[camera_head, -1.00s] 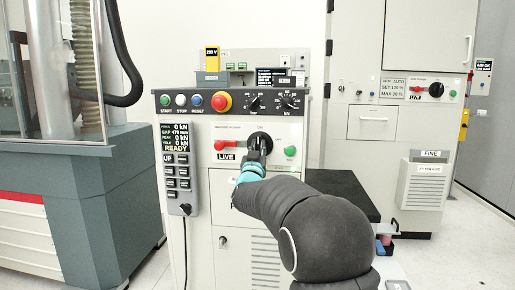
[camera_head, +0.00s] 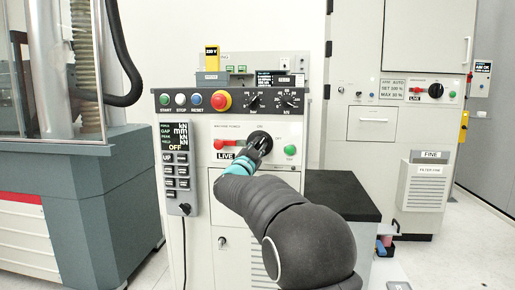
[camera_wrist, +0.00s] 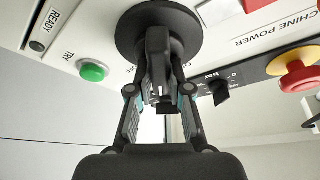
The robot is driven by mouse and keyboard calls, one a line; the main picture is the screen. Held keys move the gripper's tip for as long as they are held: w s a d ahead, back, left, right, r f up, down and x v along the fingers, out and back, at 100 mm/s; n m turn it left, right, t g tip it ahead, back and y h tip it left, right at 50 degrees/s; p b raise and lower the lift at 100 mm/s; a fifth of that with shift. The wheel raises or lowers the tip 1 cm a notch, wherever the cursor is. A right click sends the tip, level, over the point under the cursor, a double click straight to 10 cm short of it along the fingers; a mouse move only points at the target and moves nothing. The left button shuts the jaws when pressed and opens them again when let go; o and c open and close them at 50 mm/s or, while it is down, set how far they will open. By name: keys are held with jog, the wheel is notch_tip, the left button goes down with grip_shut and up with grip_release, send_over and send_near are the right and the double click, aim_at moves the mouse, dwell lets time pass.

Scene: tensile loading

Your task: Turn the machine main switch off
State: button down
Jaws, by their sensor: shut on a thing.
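The machine main switch is a round black rotary knob (camera_head: 262,138) beside the "MACHINE POWER" label on the cabinet's front panel. In the wrist view its black disc (camera_wrist: 126,38) and raised grip bar show close up. My gripper (camera_head: 254,149) is shut on the knob's bar, its fingers on either side of it in the wrist view (camera_wrist: 158,80). The bar looks tilted in the head view, and the gripper partly hides it. The display (camera_head: 175,136) left of the switch reads "OFF" at the bottom.
A red and yellow emergency stop (camera_head: 221,100) is above. A second cabinet (camera_head: 372,152) with a similar switch stands at the right.

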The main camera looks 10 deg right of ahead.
jog(key=m+g+p, duration=0.1)
jog(key=m, duration=0.2)
jog(key=m+g+h+p, duration=0.1)
jog(key=m, duration=0.2)
jog(key=shift+r+m+g, duration=0.2)
jog(key=shift+m+g, duration=0.2)
jog(key=m+g+p, duration=0.1)
jog(key=m, duration=0.1)
jog(key=m+p, duration=0.1)
jog(key=m, duration=0.2)
jog(key=shift+d+f+g+y, duration=0.1)
jog(key=shift+f+g+y, duration=0.1)
jog(key=shift+g+y, duration=0.15)
jog(key=shift+f+m+g, duration=0.1)
jog(key=shift+m+g, duration=0.15)
jog(key=shift+m, duration=0.05)
jog(key=c, duration=1.1)
grip_release()
jog(key=shift+s, duration=0.1)
jog(key=v, duration=1.2)
jog(key=shift+f, duration=0.1)
